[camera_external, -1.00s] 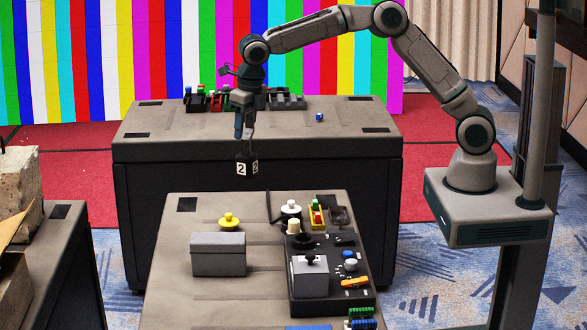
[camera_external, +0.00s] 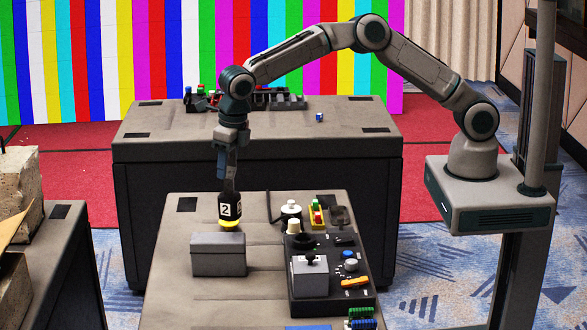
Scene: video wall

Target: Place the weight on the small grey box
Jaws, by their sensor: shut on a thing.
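The weight (camera_external: 230,212) is a small black block with a white label marked 2. My gripper (camera_external: 229,185) points down and is shut on its top. The small grey box (camera_external: 218,256) sits on the front table, just below the weight in the picture. The weight hangs upright near the box's back edge; I cannot tell its exact height or whether it touches anything. It hides the upper part of a yellow knobbed object (camera_external: 231,226) behind the box.
A dark panel with a joystick box (camera_external: 310,276), knobs and switches stands right of the grey box on the front table (camera_external: 180,270). White knobbed objects (camera_external: 291,209) stand behind it. The back table (camera_external: 250,130) holds several small devices. The front table's left side is clear.

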